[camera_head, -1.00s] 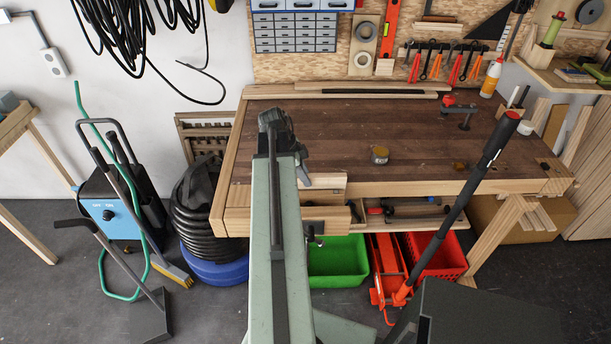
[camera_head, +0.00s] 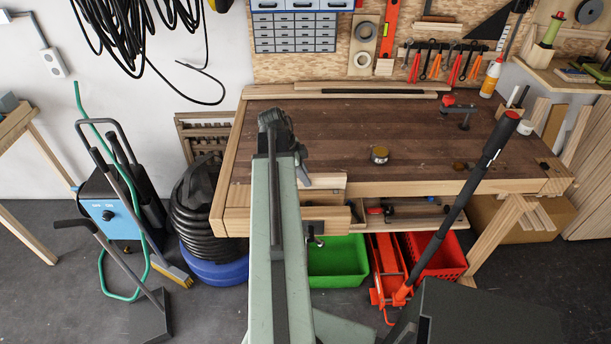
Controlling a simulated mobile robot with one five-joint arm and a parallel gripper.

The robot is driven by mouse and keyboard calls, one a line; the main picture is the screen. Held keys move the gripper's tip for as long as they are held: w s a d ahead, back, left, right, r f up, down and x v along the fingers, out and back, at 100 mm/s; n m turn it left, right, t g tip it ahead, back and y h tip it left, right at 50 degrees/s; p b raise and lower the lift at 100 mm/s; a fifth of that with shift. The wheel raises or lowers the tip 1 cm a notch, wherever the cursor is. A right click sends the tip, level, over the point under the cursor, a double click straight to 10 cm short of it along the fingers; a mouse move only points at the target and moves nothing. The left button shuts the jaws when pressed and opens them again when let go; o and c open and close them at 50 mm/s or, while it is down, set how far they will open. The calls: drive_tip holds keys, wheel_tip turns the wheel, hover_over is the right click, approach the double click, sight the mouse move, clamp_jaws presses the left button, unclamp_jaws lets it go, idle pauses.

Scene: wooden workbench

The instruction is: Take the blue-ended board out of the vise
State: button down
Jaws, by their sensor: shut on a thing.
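My arm reaches up the picture over the front left of the bench, and its dark wrist bends down there. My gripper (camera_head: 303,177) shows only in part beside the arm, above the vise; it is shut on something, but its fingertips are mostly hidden. The wooden vise (camera_head: 328,219) is at the bench's front left, with pale wooden blocks and a dark handle below. My arm covers its left part. I cannot make out the board or its blue end; the arm hides that place.
A small tin (camera_head: 380,155) stands right of my wrist, and a long pale strip (camera_head: 350,94) lies along the back edge. A green crate (camera_head: 338,258) and a red crate (camera_head: 440,258) stand below. A jack's black handle (camera_head: 470,185) slants up at the right.

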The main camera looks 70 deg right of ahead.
idle(0.4)
drive_tip(key=shift+s+d, duration=0.15)
drive_tip(key=shift+s, duration=0.35)
drive_tip(key=shift+s+d, duration=0.15)
drive_tip(key=shift+s, duration=0.35)
drive_tip(key=c, duration=1.2)
unclamp_jaws()
drive_tip(key=shift+o, duration=0.2)
drive_tip(key=p+v, duration=0.7)
drive_tip(key=v, duration=0.1)
drive_tip(key=shift+f, duration=0.1)
drive_tip(key=shift+s, duration=0.1)
